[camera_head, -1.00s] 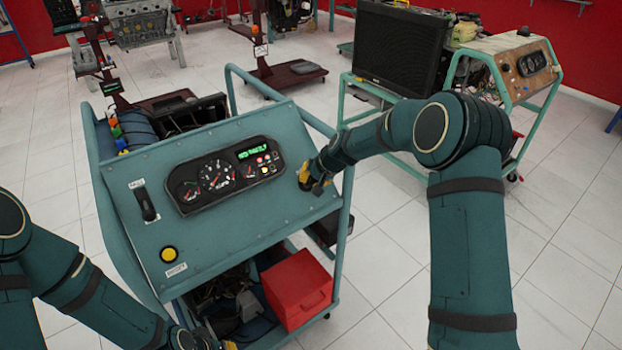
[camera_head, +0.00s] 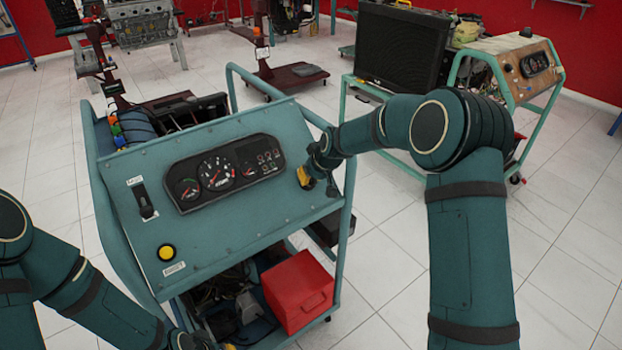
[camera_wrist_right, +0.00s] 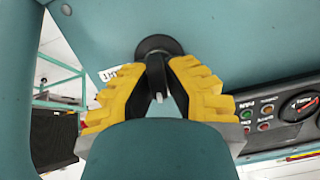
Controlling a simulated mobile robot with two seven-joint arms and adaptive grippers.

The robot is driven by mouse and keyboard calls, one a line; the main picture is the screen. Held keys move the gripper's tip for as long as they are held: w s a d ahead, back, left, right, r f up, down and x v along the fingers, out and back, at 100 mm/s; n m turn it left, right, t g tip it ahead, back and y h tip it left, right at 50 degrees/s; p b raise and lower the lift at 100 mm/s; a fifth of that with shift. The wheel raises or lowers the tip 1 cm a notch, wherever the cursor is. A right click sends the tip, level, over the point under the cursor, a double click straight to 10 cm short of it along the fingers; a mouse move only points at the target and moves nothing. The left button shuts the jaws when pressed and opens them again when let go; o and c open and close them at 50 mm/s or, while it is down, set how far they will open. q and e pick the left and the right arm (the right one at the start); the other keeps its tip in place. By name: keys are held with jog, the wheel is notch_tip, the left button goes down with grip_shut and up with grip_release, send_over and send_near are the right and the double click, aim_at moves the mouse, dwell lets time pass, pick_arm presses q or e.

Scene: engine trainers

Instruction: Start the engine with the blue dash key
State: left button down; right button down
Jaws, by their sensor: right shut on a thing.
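The teal engine trainer (camera_head: 230,221) stands in front of me with a sloped dash panel. Its gauge cluster (camera_head: 223,173) has round dials and a dark display with unlit lamps. My right gripper (camera_head: 305,177) is at the panel's right edge, beside the cluster. In the right wrist view its yellow fingers (camera_wrist_right: 158,95) are shut on a dark key (camera_wrist_right: 156,72) at a round black switch (camera_wrist_right: 158,46) on the panel. The key's blue colour does not show. My left gripper is hardly visible at the bottom of the head view, so its jaws cannot be read.
A yellow button (camera_head: 167,253) and a black lever switch (camera_head: 143,203) are on the panel's left side. A red box (camera_head: 298,292) sits on the lower shelf. A second trainer (camera_head: 505,65) stands behind at right. Tiled floor is clear at right.

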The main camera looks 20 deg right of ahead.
jog(key=shift+f+n, duration=0.1)
jog(key=shift+n, duration=0.6)
jog(key=shift+a, duration=0.1)
jog(key=c, duration=1)
grip_release()
jog(key=shift+s+r, duration=0.2)
jog(key=shift+r, duration=0.35)
jog(key=v, duration=1.1)
jog(key=shift+s+a+f, duration=0.1)
jog(key=shift+s, duration=0.05)
